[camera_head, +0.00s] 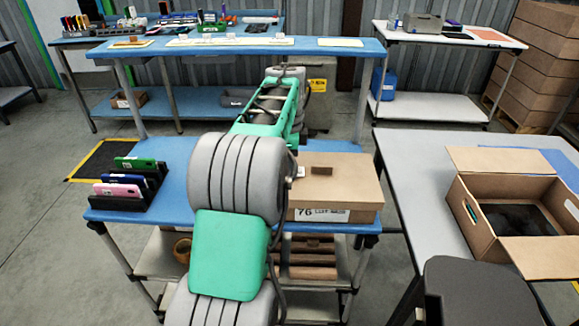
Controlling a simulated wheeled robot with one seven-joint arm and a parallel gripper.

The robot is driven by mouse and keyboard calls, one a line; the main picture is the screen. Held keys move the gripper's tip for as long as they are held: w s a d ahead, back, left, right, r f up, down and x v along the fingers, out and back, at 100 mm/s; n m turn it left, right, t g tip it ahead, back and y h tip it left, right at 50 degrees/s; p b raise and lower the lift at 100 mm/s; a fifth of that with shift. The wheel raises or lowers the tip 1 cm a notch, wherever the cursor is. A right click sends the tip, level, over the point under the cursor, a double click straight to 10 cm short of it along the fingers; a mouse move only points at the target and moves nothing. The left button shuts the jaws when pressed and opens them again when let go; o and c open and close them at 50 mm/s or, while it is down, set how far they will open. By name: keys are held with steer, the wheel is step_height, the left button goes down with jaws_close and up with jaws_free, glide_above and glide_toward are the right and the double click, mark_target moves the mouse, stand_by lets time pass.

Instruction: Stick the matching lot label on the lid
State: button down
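A closed brown carton (350,187) stands on the blue table, right of my arm. Its flat lid bears a small darker brown mark (321,171). A white printed label (322,215) on its front face shows what looks like "76"; the rest is too small to read or covered by my arm. My grey and green arm crosses the middle of the view and hides the carton's left part. My gripper cannot be made out. No loose lot label can be identified for certain.
A black rack (128,202) with green, pink and dark flat items stands on the blue table's left. An open carton (515,212) is on the grey table at right. A long blue bench (300,47) at the back holds pale strips and small items.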

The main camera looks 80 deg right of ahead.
steer(key=shift+f, duration=0.35)
stand_by(0.6)
steer(key=c, duration=1.6)
jaws_free()
step_height(320, 180, up, 14)
steer(key=p, duration=0.6)
steer(key=shift+w, duration=0.1)
